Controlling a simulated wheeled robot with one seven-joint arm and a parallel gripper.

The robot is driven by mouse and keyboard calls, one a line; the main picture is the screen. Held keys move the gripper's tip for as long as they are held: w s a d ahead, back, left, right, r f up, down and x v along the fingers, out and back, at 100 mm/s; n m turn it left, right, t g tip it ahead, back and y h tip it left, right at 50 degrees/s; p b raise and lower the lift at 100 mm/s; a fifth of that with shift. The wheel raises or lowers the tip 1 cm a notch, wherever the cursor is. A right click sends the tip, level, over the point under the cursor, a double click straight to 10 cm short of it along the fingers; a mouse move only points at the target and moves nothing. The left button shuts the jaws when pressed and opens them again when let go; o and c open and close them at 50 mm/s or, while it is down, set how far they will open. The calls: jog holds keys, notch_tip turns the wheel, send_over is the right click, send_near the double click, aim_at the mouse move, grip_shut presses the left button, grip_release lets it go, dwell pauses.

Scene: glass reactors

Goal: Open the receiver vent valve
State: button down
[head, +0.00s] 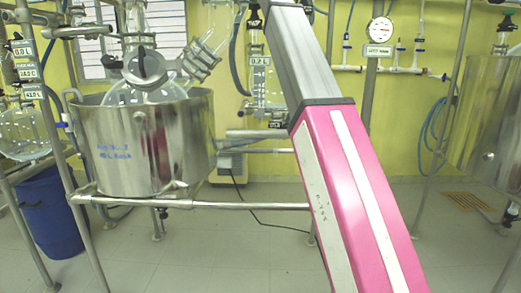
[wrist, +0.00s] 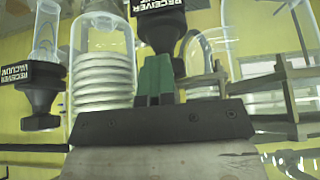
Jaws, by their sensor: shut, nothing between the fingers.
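My gripper (wrist: 154,72) shows in the wrist view with its green fingers closed together and empty. The fingertips point up at a black valve knob (wrist: 161,27) just beyond them. I cannot tell whether they touch it. The label (wrist: 156,4) at this knob reads RECEIVER; the rest is cut off, so I cannot confirm that it is the vent valve. To the left is another black knob (wrist: 40,108) with a label reading RECEIVER VACUUM (wrist: 33,74). In the head view my gripper is out of sight, and my pink arm crosses the middle.
A glass vessel with a white coil (wrist: 103,75) stands behind the knobs. In the head view, a steel pot (head: 145,145) on a pipe frame stands left, and a steel vessel (head: 488,120) stands right.

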jog(key=shift+w+d+f, duration=0.1)
jog(key=shift+d+f, duration=0.2)
jog(key=shift+d, duration=0.3)
jog(key=shift+w+d+r, duration=0.1)
jog(key=shift+w+d, duration=0.15)
jog(key=shift+a+r, duration=0.1)
jog(key=shift+r, duration=0.05)
jog(key=shift+s, duration=0.25)
notch_tip(320, 180, up, 6)
jog(key=shift+s, duration=0.15)
dwell(0.5)
